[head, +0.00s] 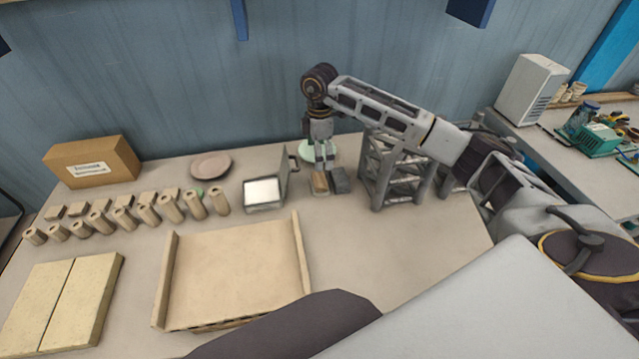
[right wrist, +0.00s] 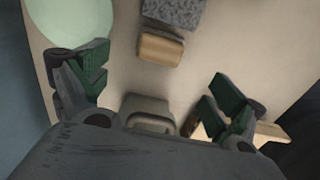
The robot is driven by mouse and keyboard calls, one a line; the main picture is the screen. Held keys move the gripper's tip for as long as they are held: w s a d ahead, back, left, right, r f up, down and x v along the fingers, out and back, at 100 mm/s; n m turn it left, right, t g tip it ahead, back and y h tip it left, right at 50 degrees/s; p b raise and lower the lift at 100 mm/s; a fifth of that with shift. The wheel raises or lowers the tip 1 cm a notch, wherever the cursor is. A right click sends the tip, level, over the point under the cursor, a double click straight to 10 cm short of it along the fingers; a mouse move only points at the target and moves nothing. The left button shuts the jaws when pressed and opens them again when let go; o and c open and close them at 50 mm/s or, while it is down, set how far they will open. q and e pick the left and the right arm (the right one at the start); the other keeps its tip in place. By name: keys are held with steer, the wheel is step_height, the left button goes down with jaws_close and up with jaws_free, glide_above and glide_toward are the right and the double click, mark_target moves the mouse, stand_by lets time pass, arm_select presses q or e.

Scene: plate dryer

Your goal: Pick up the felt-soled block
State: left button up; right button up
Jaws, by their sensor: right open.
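A small tan wooden block (head: 320,184) stands on the table below my right gripper (head: 325,165). A dark grey block (head: 339,180) stands close to its right. In the right wrist view the tan block (right wrist: 160,48) lies beyond the open fingers of my right gripper (right wrist: 153,85). The speckled grey block (right wrist: 172,12) is just behind it, cut by the top edge. The right gripper holds neither block. My left gripper is not in view.
A pale green plate (head: 318,152) lies behind the gripper. An open metal box (head: 264,208) stands to the left and a grey lattice stand (head: 392,180) to the right. A wooden tray (head: 235,270) is in front. Several wooden pegs (head: 170,208) stand farther left.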

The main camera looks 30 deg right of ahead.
glide_above(319, 178)
step_height(319, 178, down, 4)
steer(key=shift+d+f, duration=0.15)
steer(key=shift+f, duration=1.3)
step_height(319, 178, down, 3)
steer(key=shift+r+p, duration=0.15)
steer(key=shift+p, duration=0.3)
steer(key=shift+f, duration=0.55)
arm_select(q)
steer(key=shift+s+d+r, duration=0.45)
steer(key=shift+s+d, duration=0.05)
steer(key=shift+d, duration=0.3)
arm_select(e)
steer(key=c, duration=1.1)
steer(key=shift+c, duration=0.2)
steer(key=shift+r, duration=0.1)
